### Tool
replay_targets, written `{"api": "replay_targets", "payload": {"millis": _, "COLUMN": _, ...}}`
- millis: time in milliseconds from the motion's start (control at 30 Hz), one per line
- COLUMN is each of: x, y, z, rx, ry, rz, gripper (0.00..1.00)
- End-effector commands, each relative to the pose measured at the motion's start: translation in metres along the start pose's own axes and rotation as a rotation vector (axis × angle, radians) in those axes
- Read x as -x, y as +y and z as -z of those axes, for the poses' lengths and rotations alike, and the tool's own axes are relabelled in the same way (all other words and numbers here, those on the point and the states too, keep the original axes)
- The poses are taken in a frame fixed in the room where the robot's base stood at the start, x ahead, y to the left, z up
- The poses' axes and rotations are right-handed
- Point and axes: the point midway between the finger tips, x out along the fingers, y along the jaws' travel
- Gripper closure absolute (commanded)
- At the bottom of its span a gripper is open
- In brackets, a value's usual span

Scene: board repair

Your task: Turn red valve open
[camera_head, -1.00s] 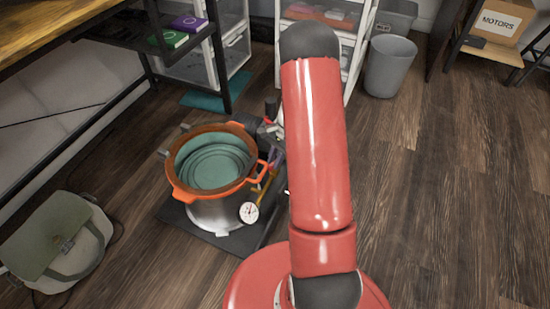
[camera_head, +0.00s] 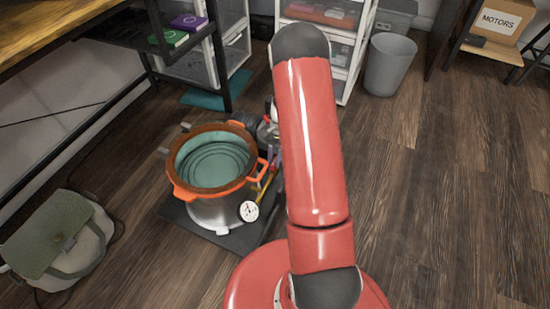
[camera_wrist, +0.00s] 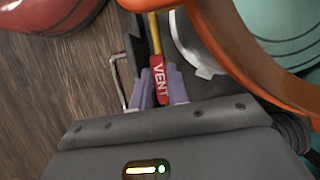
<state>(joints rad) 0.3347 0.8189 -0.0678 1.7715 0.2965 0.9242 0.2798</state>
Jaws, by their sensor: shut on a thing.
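The red valve handle (camera_wrist: 158,76), marked VENT, shows in the wrist view with a yellow stem running up from it. My gripper (camera_wrist: 160,90) is shut on this handle, its two purple fingers on either side. In the head view the pot (camera_head: 212,208) has an orange rim and handles, a teal inside and a metal lower body. The yellow stem (camera_head: 259,192) shows beside its right side, near a round white gauge (camera_head: 249,211). My gripper is mostly hidden there behind my red arm.
The pot stands on a dark base plate (camera_head: 237,242) on the wooden floor. A green bag (camera_head: 62,240) lies at the left. A shelf (camera_head: 150,40), drawers and a grey bin (camera_head: 389,65) stand behind. The floor at the right is clear.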

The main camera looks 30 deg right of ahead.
Motion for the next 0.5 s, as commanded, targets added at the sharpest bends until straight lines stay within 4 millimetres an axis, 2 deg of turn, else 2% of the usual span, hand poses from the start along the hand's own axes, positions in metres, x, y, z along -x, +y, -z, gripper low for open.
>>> {"api": "replay_targets", "payload": {"millis": 200, "x": -0.0001, "y": -0.0002, "z": -0.0004, "rx": 0.003, "ry": -0.001, "rz": -0.001, "gripper": 1.00}}
{"api": "replay_targets", "payload": {"millis": 233, "x": -0.0001, "y": -0.0002, "z": -0.0004, "rx": 0.003, "ry": -0.001, "rz": -0.001, "gripper": 0.82}}
{"api": "replay_targets", "payload": {"millis": 300, "x": -0.0001, "y": -0.0001, "z": -0.0004, "rx": 0.003, "ry": -0.001, "rz": -0.001, "gripper": 0.73}}
{"api": "replay_targets", "payload": {"millis": 400, "x": -0.0001, "y": -0.0001, "z": -0.0003, "rx": 0.002, "ry": 0.000, "rz": -0.001, "gripper": 0.62}}
{"api": "replay_targets", "payload": {"millis": 500, "x": 0.0000, "y": 0.0000, "z": -0.0002, "rx": 0.001, "ry": 0.000, "rz": 0.000, "gripper": 0.62}}
